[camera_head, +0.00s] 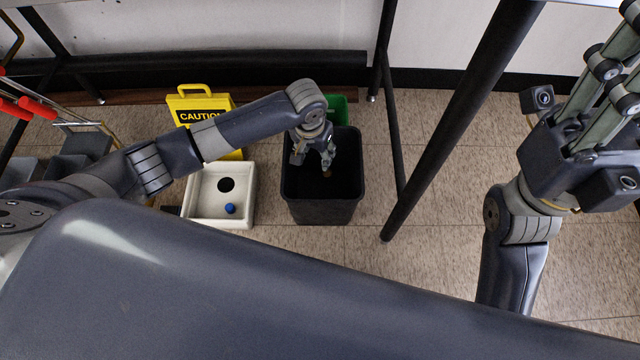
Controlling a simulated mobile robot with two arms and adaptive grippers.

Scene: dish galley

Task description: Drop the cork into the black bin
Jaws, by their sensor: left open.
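The black bin (322,212) stands on the tiled floor near the middle, its mouth facing up. My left gripper (327,162) is open, pointing down over the bin's mouth. A small tan thing, likely the cork (327,174), shows just below the fingertips against the dark inside of the bin. I cannot tell whether it touches a finger, hangs in the air or lies in the bin. My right gripper (606,85) is large at the upper right, away from the bin; its fingertips are not clear.
A white floor basin (246,205) with a dark hole and a blue ball (230,208) stands left of the bin. A yellow caution sign (190,100) and a green container (340,108) are behind. A dark table leg (440,150) slants to the right of the bin.

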